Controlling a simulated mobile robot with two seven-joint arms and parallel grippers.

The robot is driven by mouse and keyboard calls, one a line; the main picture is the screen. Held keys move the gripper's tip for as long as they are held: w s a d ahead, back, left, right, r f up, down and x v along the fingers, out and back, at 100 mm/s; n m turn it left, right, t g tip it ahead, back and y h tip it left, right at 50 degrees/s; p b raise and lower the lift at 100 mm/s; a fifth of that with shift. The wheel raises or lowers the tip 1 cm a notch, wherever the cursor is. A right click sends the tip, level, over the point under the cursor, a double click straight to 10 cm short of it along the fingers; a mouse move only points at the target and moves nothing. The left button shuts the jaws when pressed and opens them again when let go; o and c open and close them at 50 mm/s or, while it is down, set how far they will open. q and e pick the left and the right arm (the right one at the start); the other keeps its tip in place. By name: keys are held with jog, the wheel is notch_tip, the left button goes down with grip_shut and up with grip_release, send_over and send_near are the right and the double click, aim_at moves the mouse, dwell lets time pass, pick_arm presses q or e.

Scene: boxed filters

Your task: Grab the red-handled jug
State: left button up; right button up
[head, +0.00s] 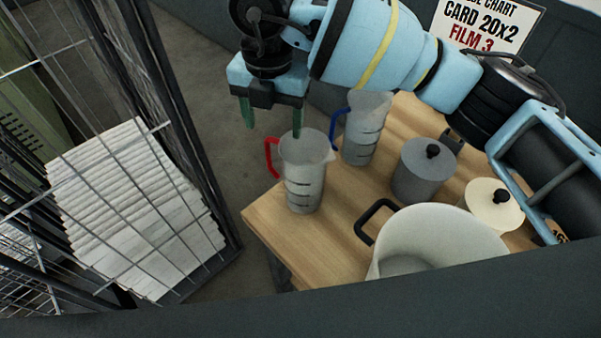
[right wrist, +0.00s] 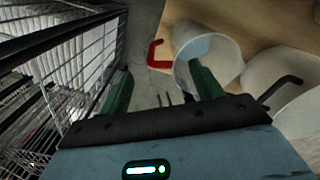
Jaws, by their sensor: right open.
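The red-handled jug (head: 303,178) is a clear measuring jug with dark marks, upright near the left end of the wooden table. Its red handle (head: 271,157) points left in the head view. My right gripper (head: 271,118) is open and empty, above and to the left of the jug, fingers pointing down. In the right wrist view the jug (right wrist: 212,50) shows beyond the right finger, and its red handle (right wrist: 157,55) appears between the two green fingers, farther away. Contact cannot be seen. My left gripper is not in view.
A blue-handled jug (head: 366,128) stands just behind the red-handled one. A grey lidded canister (head: 424,172), a cream lidded canister (head: 488,208) and a large pale pot (head: 450,232) crowd the table (head: 262,217). A wire cage (head: 172,100) with stacked white sheets stands left.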

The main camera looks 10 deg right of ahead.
notch_tip(320, 180, down, 4)
jog(key=shift+w+f, duration=0.1)
jog(key=shift+f, duration=0.15)
jog(key=shift+c, duration=0.4)
grip_shut()
jog(key=shift+r, duration=0.1)
jog(key=shift+r, duration=4.95)
